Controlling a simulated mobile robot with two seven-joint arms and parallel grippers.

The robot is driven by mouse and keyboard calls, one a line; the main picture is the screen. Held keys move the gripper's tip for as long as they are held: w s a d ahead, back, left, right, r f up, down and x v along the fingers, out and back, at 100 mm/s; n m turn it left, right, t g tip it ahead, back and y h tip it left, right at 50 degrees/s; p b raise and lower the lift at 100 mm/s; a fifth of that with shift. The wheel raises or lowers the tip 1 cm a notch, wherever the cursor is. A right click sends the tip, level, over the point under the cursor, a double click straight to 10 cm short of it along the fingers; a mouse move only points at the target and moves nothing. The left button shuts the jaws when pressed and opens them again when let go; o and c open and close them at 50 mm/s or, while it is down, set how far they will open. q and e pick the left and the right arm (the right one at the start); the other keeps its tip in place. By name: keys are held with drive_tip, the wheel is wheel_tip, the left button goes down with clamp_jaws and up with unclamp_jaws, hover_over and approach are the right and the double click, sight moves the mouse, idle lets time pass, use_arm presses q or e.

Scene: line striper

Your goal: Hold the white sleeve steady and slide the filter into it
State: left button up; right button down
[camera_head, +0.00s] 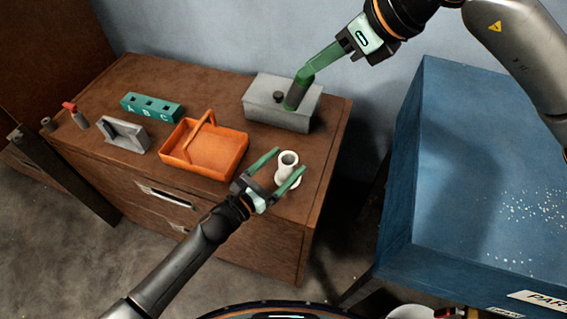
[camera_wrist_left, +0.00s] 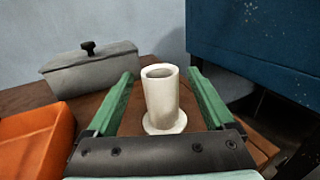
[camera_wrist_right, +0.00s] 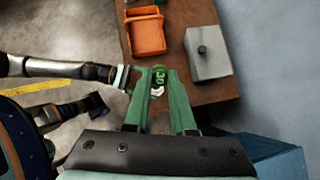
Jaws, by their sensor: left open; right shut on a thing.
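The white sleeve (camera_head: 287,164) stands upright on its flange near the right end of the wooden cabinet top. My left gripper (camera_head: 289,160) is open with a green finger on either side of it; the left wrist view shows gaps between the fingers and the sleeve (camera_wrist_left: 162,100). My right gripper (camera_head: 300,84) is shut on the filter (camera_head: 296,96), a dark green cylinder. It is held up in the air, in front of the grey box in the head view. The right wrist view shows the filter (camera_wrist_right: 159,80) between the fingertips with a pale "30" on it.
An orange basket (camera_head: 232,149) is left of the sleeve and a grey lidded box (camera_head: 268,112) behind it. A green A-B-C block (camera_head: 152,107), a grey holder (camera_head: 124,137) and a red-topped bottle (camera_head: 77,117) stand farther left. A large blue cabinet (camera_head: 470,160) is at right.

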sight(293, 97)
use_arm(q)
clamp_jaws()
use_arm(e)
drive_tip(key=a+f+n+g+h, duration=0.1)
drive_tip(key=f, duration=0.1)
drive_tip(key=w+a+f+n+g, duration=0.1)
drive_tip(key=f, duration=0.2)
drive_tip(key=w+a+f+g+h, duration=0.1)
drive_tip(key=f, duration=0.2)
drive_tip(key=shift+w+a+n+h, duration=0.2)
drive_tip(key=shift+n+h, duration=0.1)
drive_tip(key=shift+n, duration=0.1)
drive_tip(key=shift+f, duration=3.25)
